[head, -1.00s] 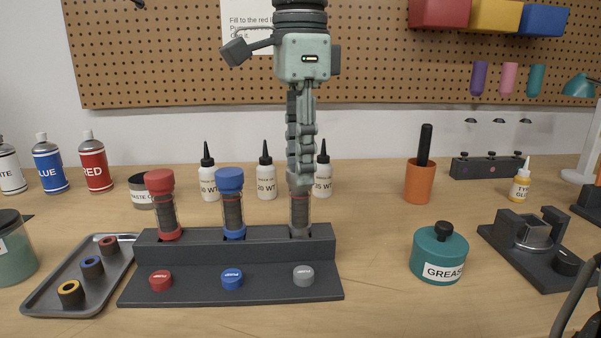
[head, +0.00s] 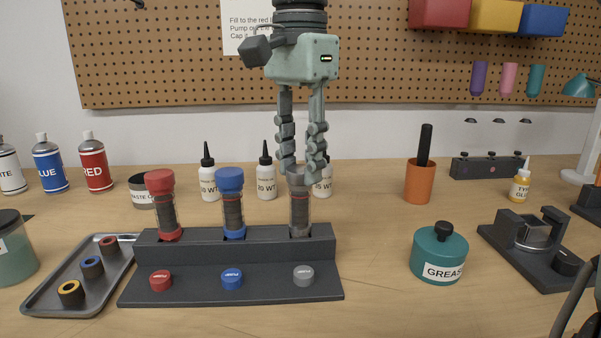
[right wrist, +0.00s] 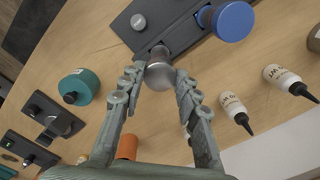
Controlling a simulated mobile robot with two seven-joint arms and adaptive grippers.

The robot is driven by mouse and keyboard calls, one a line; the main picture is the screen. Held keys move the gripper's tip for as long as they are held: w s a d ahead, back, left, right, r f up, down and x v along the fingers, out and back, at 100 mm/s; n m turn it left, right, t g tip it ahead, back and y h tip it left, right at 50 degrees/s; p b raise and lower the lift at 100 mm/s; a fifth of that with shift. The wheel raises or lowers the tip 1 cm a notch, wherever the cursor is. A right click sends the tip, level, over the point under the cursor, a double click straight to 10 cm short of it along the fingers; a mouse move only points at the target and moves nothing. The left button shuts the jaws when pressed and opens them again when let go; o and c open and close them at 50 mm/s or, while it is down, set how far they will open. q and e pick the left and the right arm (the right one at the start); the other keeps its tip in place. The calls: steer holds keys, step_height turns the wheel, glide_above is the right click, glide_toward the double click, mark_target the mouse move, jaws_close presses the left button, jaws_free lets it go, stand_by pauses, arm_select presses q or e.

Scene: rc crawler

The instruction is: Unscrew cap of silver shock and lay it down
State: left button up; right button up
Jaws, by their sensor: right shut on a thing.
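The silver shock (head: 300,217) stands upright in the right slot of the dark stand (head: 190,245). Its grey cap (head: 299,176) sits on top of the clear body; in the right wrist view the cap (right wrist: 160,73) is between my fingertips. My right gripper (head: 302,172) points straight down from above and is shut on this cap. The fingertips partly hide the cap's top in the head view. The threads between cap and body cannot be made out. My left gripper is not in view.
The blue shock (head: 231,205) and red shock (head: 163,207) stand left in the same stand. Small piston caps, including a grey one (head: 303,275), sit on its front step. Oil bottles (head: 266,177) stand close behind. Bare table lies right of the stand, before the grease jar (head: 439,254).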

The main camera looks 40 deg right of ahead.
mark_target(300, 168)
steer(key=n, duration=0.2)
steer(key=shift+n, duration=0.4)
steer(key=n, duration=0.4)
steer(key=o, duration=1.2)
steer(key=shift+o, duration=0.2)
steer(key=shift+r, duration=0.15)
steer(key=shift+r, duration=2.4)
